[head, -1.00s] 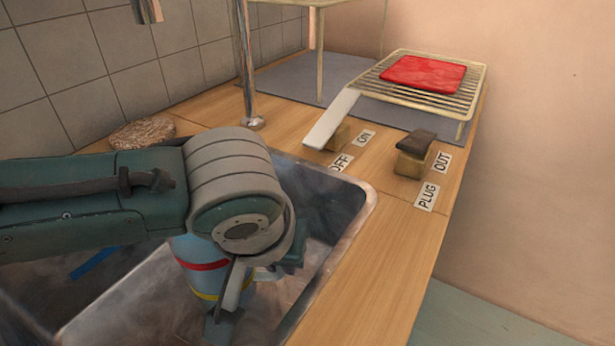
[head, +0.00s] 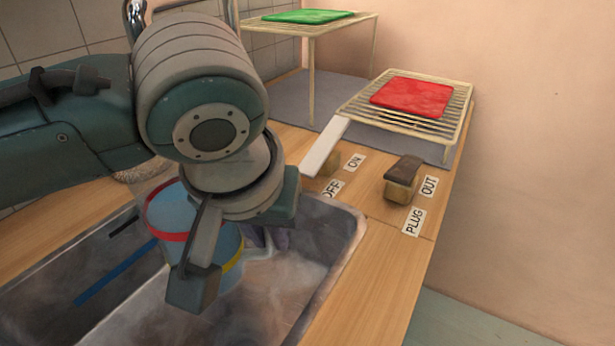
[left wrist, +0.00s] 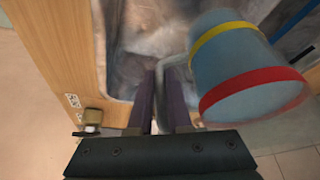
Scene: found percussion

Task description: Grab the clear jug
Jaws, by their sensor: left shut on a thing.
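The clear jug (head: 178,212) has a pale blue tint with a red band and a yellow band. In the head view it hangs over the sink, partly hidden behind my left arm and gripper. It shows in the left wrist view (left wrist: 240,65), tilted in that picture, at the right of my fingers. My left gripper (left wrist: 163,100) is shut on the jug's handle, which runs between its two purple fingers. In the head view the fingers are mostly hidden. My right gripper is not in view.
The sink (head: 290,285) lies below the jug, with a blue strip (head: 118,270) at its left. A wooden counter (head: 385,270) borders it, with a switch lever (head: 325,148) and a plug block (head: 402,180). Wire racks behind hold a red cloth (head: 412,97) and a green cloth (head: 308,16).

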